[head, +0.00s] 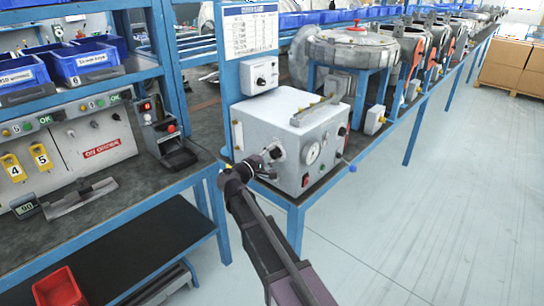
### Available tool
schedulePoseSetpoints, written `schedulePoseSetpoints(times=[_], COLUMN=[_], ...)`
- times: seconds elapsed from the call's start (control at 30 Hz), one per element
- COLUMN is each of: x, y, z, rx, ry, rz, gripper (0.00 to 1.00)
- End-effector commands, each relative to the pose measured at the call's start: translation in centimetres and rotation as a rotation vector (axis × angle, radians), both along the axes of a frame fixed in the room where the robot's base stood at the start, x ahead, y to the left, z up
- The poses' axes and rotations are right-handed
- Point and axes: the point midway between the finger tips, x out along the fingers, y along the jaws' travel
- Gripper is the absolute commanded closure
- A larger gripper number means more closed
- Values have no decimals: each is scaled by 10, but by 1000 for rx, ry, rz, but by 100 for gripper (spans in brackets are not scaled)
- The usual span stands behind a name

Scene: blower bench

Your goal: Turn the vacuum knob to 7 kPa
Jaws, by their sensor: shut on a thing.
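The white control box (288,113) stands on the blue bench, with a round dial gauge (313,152) on its front. The gauge's needle and figures are too small to read. The dark vacuum knob (276,153) is on the front face, left of the gauge. My gripper (268,158) comes up from below and is shut on the vacuum knob, its fingers covering part of it. The knob's pointer and any scale round it cannot be made out.
A small white unit (260,75) with a knob hangs above. A round metal blower (352,47) stands behind. The floor at right is clear.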

Motion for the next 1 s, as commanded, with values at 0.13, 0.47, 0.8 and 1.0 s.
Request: schedulePoseSetpoints(times=[0.13, 0.47, 0.8, 1.0], x=[-1, -2, -1, -1], y=[-2, -2, -2, -1], z=[-1, -1, -1, 0], rx=[35, 51, 49, 48], ry=[-25, -36, -36, -36], rz=[-5, -6, -5, -2], gripper=[93, 93, 10, 10])
